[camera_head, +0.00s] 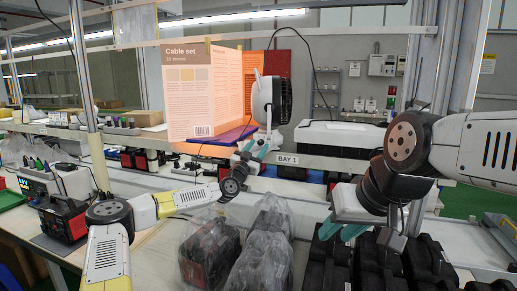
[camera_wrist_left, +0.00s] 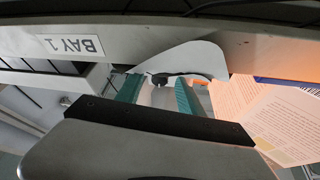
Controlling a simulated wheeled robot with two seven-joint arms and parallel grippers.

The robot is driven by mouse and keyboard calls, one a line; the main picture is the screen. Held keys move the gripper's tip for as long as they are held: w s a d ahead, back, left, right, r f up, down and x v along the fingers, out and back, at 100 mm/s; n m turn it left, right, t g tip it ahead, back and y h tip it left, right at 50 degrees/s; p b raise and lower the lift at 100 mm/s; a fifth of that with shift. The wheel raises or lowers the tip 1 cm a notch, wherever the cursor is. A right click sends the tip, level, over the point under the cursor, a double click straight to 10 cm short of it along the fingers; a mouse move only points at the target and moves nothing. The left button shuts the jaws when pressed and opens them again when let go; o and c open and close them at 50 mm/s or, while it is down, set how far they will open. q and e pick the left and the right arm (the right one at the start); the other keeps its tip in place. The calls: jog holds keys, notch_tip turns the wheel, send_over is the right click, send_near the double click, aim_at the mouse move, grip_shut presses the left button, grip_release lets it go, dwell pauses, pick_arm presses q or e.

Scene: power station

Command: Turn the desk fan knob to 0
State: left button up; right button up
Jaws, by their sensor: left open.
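The desk fan (camera_head: 271,100) stands on the shelf behind the BAY 1 rail, its round dark grille turned to the right. My left gripper (camera_head: 262,143) is at the fan's base, teal fingers pointing up toward it. In the left wrist view the white fan base (camera_wrist_left: 192,60) is seen upside down, with a small dark knob (camera_wrist_left: 159,79) on it. The knob lies between the open teal fingers of the left gripper (camera_wrist_left: 158,92); contact cannot be told. My right gripper (camera_head: 343,230) is low at the right, fingers apart, with nothing seen between them. Knob markings are not readable.
An orange and white Cable set board (camera_head: 190,95) stands left of the fan. The BAY 1 rail (camera_head: 330,163) runs just below the fan. Bagged units (camera_head: 262,245) and black cases (camera_head: 375,262) fill the front bench. A metal post (camera_head: 84,90) stands at left.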

pick_arm(q)
jog(key=shift+c, duration=0.3)
grip_shut()
jog(key=shift+d+n, duration=0.1)
jog(key=shift+n, duration=0.2)
jog(key=n+y, duration=0.1)
jog(key=n, duration=0.1)
jog(key=n+t+y, duration=0.1)
jog(key=n, duration=0.1)
jog(key=shift+s+d+n, duration=0.1)
jog(key=shift+d+n, duration=0.05)
jog(key=shift+n, duration=0.15)
jog(key=shift+n+t+y, duration=0.5)
jog(key=shift+n+y, duration=1.1)
jog(key=shift+n, duration=1)
